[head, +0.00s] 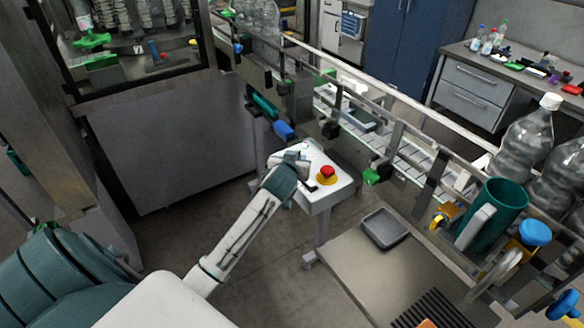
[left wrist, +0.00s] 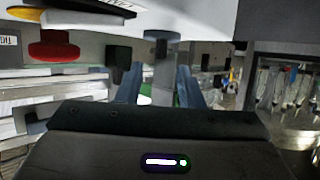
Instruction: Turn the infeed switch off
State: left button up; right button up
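The control box (head: 338,190) has a white top with a red mushroom button (head: 327,171) on a yellow base. My left gripper (head: 300,163) is at the box's left part and hides some of its top. The left wrist view looks upside down: the red button (left wrist: 54,47) hangs at upper left. A grey-blue knob (left wrist: 161,36), probably the infeed switch, hangs from the box face beyond and between my fingers (left wrist: 150,88). The fingers are apart with nothing between them; contact with the knob is not visible. The knob's setting cannot be read. My right gripper is not in view.
A conveyor with rails (head: 400,147) runs behind the box. A grey tray (head: 385,229) lies on a bench in front of the conveyor. Open floor lies left of the box.

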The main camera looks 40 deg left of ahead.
pick_arm(q)
jog(key=b+v, duration=0.1)
jog(key=v, duration=0.4)
jog(key=shift+r, duration=0.1)
jog(key=shift+w, duration=0.1)
jog(key=g+h, duration=0.1)
jog(key=g, duration=0.3)
send_near(298, 150)
jog(key=shift+w+a+f+n, duration=0.15)
jog(key=shift+a+f+n, duration=0.15)
jog(key=shift+f+n, duration=0.1)
notch_tip(298, 150, up, 5)
jog(key=g+h, duration=0.3)
jog(key=g, duration=0.2)
jog(key=shift+m, duration=0.4)
jog(key=p+x, duration=0.2)
jog(key=x, duration=0.2)
jog(key=w+p+x, duration=0.1)
jog(key=p+x, duration=0.1)
jog(key=x, duration=0.3)
jog(key=shift+w+a, duration=0.15)
jog(key=shift+w, duration=0.05)
jog(key=shift+w+a+f+p, duration=0.1)
jog(key=shift+w+f+p, duration=0.15)
jog(key=shift+f, duration=0.4)
